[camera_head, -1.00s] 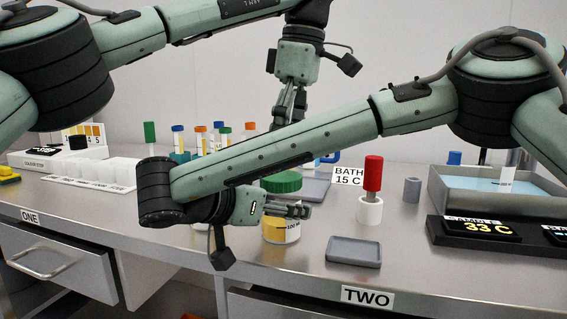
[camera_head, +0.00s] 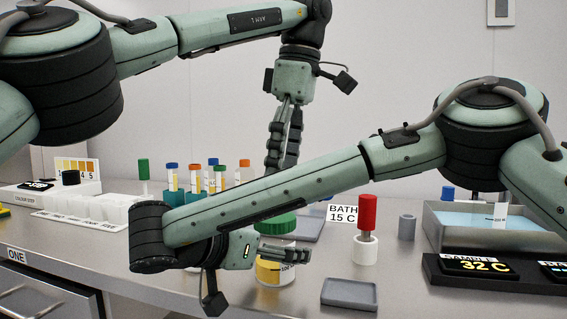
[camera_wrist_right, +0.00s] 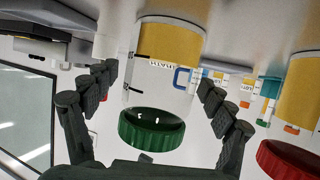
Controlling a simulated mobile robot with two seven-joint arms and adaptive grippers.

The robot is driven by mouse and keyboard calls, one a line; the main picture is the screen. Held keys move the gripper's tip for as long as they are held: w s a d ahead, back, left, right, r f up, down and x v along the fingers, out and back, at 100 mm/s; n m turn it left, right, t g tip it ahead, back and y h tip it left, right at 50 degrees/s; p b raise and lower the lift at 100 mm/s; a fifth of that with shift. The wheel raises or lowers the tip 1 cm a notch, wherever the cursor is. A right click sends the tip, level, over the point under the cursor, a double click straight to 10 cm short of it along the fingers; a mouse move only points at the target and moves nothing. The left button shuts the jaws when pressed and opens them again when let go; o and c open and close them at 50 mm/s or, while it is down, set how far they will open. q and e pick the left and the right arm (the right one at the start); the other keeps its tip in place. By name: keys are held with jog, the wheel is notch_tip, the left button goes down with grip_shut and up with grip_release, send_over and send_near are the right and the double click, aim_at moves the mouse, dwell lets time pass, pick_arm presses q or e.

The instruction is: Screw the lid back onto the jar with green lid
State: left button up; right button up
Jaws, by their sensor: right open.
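The jar (camera_head: 275,268) has yellow contents and stands upright on the bench, partly hidden behind my right gripper. Its green lid (camera_head: 276,223) sits at the jar's top; I cannot tell how tightly. In the right wrist view, the picture is upside down, with the jar (camera_wrist_right: 165,60) above its green lid (camera_wrist_right: 157,133). My right gripper (camera_head: 287,253) is open, and in the wrist view its fingers (camera_wrist_right: 158,105) are apart on either side of the jar. My left gripper (camera_head: 280,168) hangs behind, fingers down; its opening is unclear.
A red-lidded jar (camera_wrist_right: 293,160) is close beside in the wrist view. A red-handled item (camera_head: 368,212) in a white holder, a grey tray (camera_head: 349,294) and a water bath (camera_head: 440,225) are to the right. Capped tubes (camera_head: 194,178) stand behind my right arm.

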jog(key=v, duration=1.2)
